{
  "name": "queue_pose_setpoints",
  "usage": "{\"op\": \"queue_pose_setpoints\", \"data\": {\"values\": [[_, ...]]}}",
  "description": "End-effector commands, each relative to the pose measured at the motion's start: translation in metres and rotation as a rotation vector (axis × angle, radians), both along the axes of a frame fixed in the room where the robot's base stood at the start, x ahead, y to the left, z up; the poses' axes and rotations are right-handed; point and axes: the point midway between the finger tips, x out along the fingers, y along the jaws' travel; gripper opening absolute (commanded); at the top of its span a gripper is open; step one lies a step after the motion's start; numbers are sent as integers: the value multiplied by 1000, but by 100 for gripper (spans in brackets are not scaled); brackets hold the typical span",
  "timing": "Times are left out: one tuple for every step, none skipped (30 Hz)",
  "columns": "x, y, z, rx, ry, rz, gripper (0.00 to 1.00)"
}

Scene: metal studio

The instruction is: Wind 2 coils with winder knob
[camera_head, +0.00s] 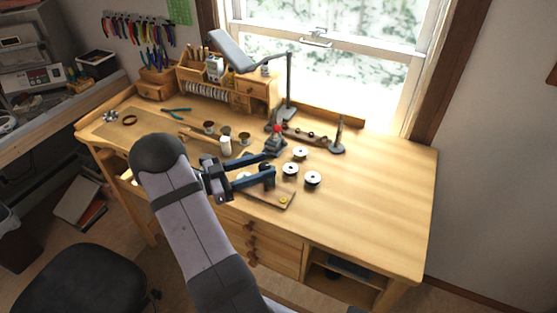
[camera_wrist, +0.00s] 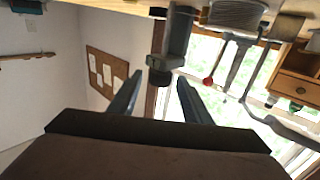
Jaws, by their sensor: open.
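My gripper (camera_head: 272,167) is open, with two dark blue fingers reaching right over the front middle of the workbench. A wooden base board (camera_head: 270,193) lies partly under the fingers, with a small yellow round piece (camera_head: 283,200) at its front corner. A dark upright part, probably the winder knob, stands near the fingertips; in the wrist view a dark cylinder (camera_wrist: 177,42) hangs just beyond the open fingers. I cannot tell whether it touches either finger. A wound coil (camera_wrist: 237,12) shows in the wrist view. Part of the winder is hidden by the fingers.
White-topped spools (camera_head: 312,178) stand right of the gripper. A red-knobbed device (camera_head: 276,132) stands behind it, and its red ball shows in the wrist view (camera_wrist: 208,82). A lamp (camera_head: 288,90) and wooden organizer (camera_head: 240,92) stand at the back. The bench's right side (camera_head: 385,200) is clear.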

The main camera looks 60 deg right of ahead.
Motion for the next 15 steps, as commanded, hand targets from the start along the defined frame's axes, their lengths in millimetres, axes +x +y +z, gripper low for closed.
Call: {"op": "queue_pose_setpoints", "data": {"values": [[-6,-5,3,1,3,-4,44],[-8,-8,3,2,4,-4,44],[-12,-13,3,2,4,-5,44],[-14,-16,3,1,3,-4,44],[-17,-19,3,1,2,-4,44],[-20,-23,3,2,2,-5,44],[-23,-25,3,1,3,-4,44],[-25,-28,3,1,3,-4,44],[-28,-32,3,1,3,-5,44],[-29,-34,3,1,3,-4,44],[-31,-36,2,0,2,-3,44],[-32,-38,2,0,1,-3,44],[-34,-40,2,1,1,-3,44],[-35,-41,1,1,1,-3,44],[-36,-42,1,1,1,-3,44]]}}
